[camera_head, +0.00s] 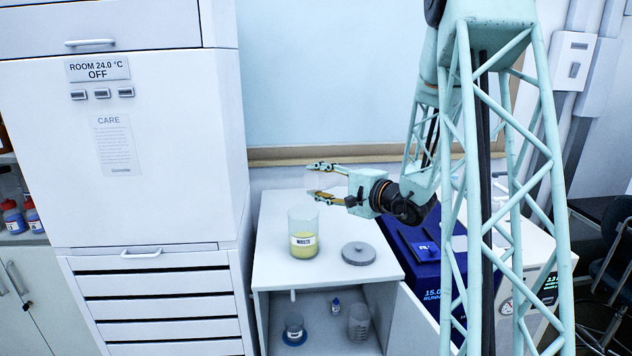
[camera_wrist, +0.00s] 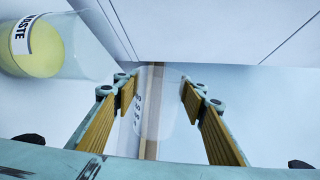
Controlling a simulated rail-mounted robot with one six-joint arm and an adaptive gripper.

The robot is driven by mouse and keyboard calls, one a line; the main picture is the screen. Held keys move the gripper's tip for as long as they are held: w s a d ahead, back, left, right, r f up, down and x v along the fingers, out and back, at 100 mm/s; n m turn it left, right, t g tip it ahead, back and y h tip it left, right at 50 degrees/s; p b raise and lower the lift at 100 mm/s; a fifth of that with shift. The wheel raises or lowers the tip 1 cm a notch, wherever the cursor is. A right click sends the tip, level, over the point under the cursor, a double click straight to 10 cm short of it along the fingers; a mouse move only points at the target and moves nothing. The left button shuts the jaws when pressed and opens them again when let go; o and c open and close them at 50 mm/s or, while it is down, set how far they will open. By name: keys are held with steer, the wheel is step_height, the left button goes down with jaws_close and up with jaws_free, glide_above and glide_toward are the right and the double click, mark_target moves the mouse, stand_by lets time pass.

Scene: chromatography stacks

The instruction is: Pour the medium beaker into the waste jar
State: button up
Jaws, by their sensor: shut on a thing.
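The waste jar (camera_head: 303,222) is clear glass with a WASTE label and yellow liquid in its lower part. It stands upright and open on the white cabinet top, and shows at the upper left of the wrist view (camera_wrist: 88,50). My gripper (camera_head: 320,181) is above and slightly right of the jar, pointing left. It is shut on a clear beaker (camera_wrist: 158,112) with printed marks, seen between the fingers in the wrist view. The beaker is only faint in the head view, so its tilt and contents are hard to tell.
A grey round lid (camera_head: 360,253) lies right of the jar. A blue machine (camera_head: 418,262) stands right of the cabinet. The open shelf below holds a beaker (camera_head: 359,322), a small bottle (camera_head: 336,306) and a blue-based vessel (camera_head: 294,330). A tall white cabinet (camera_head: 165,170) borders the left.

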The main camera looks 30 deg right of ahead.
steer(key=shift+w+d+r+m+y+p, duration=0.15)
steer(key=shift+d+r+m+p, duration=0.2)
steer(key=shift+m+p, duration=0.4)
steer(key=shift+s+d+r+m+y+p, duration=0.15)
steer(key=shift+r+m+p, duration=0.3)
steer(key=shift+m+p, duration=0.25)
steer(key=shift+w+d+r, duration=0.1)
steer(key=shift+w+r, duration=0.05)
